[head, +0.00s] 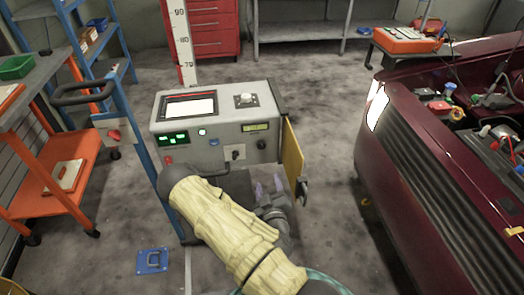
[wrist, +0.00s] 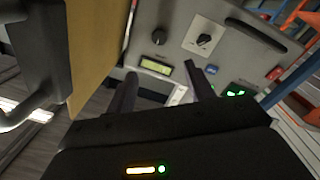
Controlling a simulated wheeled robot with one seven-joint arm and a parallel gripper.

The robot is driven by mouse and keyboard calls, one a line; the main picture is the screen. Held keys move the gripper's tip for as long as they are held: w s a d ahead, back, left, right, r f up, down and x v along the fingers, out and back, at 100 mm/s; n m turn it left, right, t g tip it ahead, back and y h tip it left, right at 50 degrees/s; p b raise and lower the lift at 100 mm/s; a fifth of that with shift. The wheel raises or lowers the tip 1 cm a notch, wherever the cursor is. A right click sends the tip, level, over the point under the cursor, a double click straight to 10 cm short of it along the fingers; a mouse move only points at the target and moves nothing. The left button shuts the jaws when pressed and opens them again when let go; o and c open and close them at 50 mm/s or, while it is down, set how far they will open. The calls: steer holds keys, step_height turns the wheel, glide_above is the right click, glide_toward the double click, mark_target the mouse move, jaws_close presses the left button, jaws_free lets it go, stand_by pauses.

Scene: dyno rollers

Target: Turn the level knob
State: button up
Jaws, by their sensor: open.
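A grey control cabinet (head: 185,150) stands ahead in the head view. Its front has two dark knobs: one on a white plate (head: 235,153) and a plain one (head: 262,144) to its right. In the wrist view, the plate knob (wrist: 204,40) and plain knob (wrist: 159,37) show near the top, beyond the fingertips. Their labels are too small to read, so I cannot tell which is the level knob. My gripper (head: 267,187) is open and empty, below and in front of the panel. Its dark fingers also show in the wrist view (wrist: 160,82), apart from both knobs.
A yellow hinged panel (head: 293,150) stands out from the cabinet's right side, close to my gripper; it fills the left of the wrist view (wrist: 95,50). A small yellow-green display (head: 256,127) is above the knobs. A dark red car (head: 400,160) stands right; an orange cart (head: 60,160) stands left.

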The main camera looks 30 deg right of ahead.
steer(key=w+b, duration=0.2)
steer(key=b, duration=0.4)
glide_toward(261, 147)
steer(key=x, duration=0.8)
steer(key=shift+w+d+r, duration=0.1)
steer(key=shift+w+d, duration=0.05)
steer(key=shift+w, duration=0.15)
steer(key=c, duration=1)
steer(key=shift+o, duration=0.2)
